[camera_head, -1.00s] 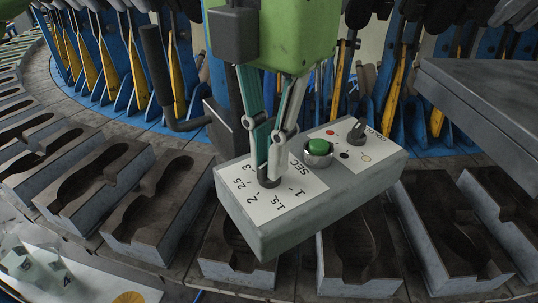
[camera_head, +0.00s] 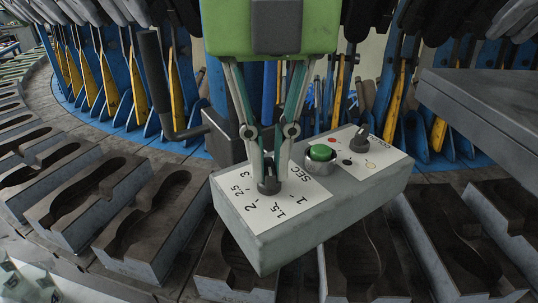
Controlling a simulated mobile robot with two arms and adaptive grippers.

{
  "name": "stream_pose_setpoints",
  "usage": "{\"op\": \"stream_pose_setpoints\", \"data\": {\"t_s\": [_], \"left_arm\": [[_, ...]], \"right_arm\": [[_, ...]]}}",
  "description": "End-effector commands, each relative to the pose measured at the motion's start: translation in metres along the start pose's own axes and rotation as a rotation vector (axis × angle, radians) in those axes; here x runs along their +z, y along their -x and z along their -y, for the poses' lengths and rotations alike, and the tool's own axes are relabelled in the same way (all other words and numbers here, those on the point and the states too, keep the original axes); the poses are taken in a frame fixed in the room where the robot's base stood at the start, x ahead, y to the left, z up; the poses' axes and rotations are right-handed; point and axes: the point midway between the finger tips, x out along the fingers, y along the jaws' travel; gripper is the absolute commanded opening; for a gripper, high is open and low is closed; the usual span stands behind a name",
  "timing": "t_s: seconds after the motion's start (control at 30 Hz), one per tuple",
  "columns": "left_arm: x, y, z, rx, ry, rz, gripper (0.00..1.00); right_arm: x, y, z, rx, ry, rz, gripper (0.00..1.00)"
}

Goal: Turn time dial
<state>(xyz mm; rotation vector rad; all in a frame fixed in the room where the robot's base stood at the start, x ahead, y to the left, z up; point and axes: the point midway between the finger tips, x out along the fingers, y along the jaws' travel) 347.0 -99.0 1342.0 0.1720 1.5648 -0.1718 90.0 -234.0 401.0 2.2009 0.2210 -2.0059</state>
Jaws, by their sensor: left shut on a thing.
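The time dial (camera_head: 268,181) is a small dark knob on the white label of a grey control box (camera_head: 330,222). The label around it reads 1, 1.5, 2, 2.5, 3 and SEC. My left gripper (camera_head: 268,176), with a green body and slim metal fingers, comes down from above and is shut on the dial, one finger on either side. The fingertips partly hide the knob, and I cannot tell exactly which number it points to. My right gripper is not in view.
A green push button (camera_head: 321,153) and a second dark knob (camera_head: 360,138) sit on the same box. Sole moulds (camera_head: 150,220) ring the box below. A black lever (camera_head: 158,85) stands at left, and a grey metal plate (camera_head: 475,100) juts in at right.

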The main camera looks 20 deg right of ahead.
Motion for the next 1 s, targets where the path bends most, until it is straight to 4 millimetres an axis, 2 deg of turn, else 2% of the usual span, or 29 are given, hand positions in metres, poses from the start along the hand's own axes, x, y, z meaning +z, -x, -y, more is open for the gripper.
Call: {"op": "stream_pose_setpoints", "data": {"t_s": [0.23,0.7,0.73,0.77,1.0], "left_arm": [[0.0018,0.0037,-0.0002,-0.007,0.066,0.008,0.00],[0.0018,0.0038,-0.0003,-0.007,0.076,0.008,0.00],[0.0018,0.0038,-0.0003,-0.007,0.075,0.007,0.16],[0.0016,0.0036,-0.0003,-0.007,0.075,0.007,0.24],[0.0009,0.0017,-0.0002,-0.003,0.072,0.003,0.25]], "right_arm": [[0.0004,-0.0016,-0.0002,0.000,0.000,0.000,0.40],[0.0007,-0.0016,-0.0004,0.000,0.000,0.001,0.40],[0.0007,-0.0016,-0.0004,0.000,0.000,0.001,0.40],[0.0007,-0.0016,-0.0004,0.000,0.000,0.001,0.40],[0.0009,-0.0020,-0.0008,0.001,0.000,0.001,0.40]]}}
